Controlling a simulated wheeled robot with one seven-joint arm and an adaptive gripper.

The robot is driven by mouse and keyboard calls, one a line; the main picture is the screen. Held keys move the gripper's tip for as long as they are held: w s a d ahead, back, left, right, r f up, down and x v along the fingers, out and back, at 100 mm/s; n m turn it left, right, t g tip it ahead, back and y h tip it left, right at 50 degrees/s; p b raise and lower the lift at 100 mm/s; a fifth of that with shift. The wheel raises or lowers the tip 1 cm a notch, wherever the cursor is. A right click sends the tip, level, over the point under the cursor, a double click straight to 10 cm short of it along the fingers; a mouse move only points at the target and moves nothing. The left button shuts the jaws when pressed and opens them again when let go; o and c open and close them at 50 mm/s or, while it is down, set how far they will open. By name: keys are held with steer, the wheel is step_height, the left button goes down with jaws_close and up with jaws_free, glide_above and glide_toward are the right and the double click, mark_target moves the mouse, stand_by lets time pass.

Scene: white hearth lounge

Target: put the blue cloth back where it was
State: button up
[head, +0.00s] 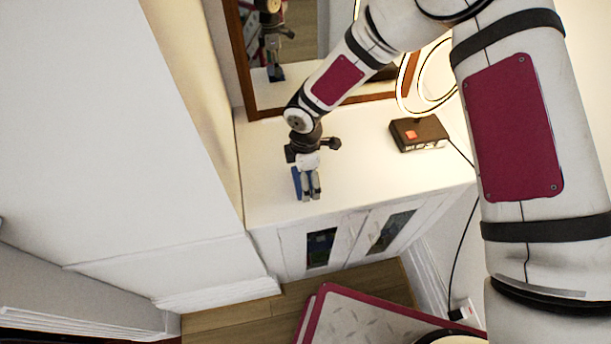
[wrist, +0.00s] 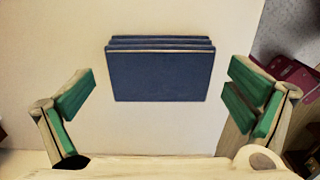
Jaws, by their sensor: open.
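The blue cloth (wrist: 160,78) is a dark blue folded stack on the white cabinet top (head: 352,183). In the wrist view it lies ahead of my gripper (wrist: 166,97), with clear gaps between it and both green-padded fingers. My gripper is open and empty. In the head view my gripper (head: 308,186) points down over the left part of the cabinet top, and a strip of the blue cloth (head: 296,184) shows at its left side. The rest of the cloth is hidden behind the fingers there.
A dark box with an orange patch (head: 418,134) stands to the right on the cabinet top, its cord hanging over the edge. A ring lamp (head: 428,75) and a wood-framed mirror (head: 300,45) stand behind. A white wall block (head: 110,120) bounds the left. The right-middle top is clear.

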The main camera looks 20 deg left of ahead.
step_height(320, 180, up, 11)
steer(key=b, duration=0.2)
steer(key=shift+r, duration=0.15)
steer(key=w+d+r+m+t+h, duration=0.1)
steer(key=d+r+m+t+h, duration=0.15)
steer(key=d+r+m, duration=1.45)
steer(key=s+d+r+m+t+y, duration=0.1)
steer(key=s+d+r+m, duration=0.2)
steer(key=s+d+r, duration=0.3)
steer(key=s+d+r+m+t+y, duration=0.1)
steer(key=s+d+r+m, duration=0.3)
steer(key=d, duration=0.7)
steer(key=s+r+t, duration=0.1)
steer(key=s+r, duration=0.1)
steer(key=s, duration=0.1)
steer(key=shift+s, duration=0.4)
steer(key=shift+r+y, duration=0.1)
steer(key=shift+y, duration=0.15)
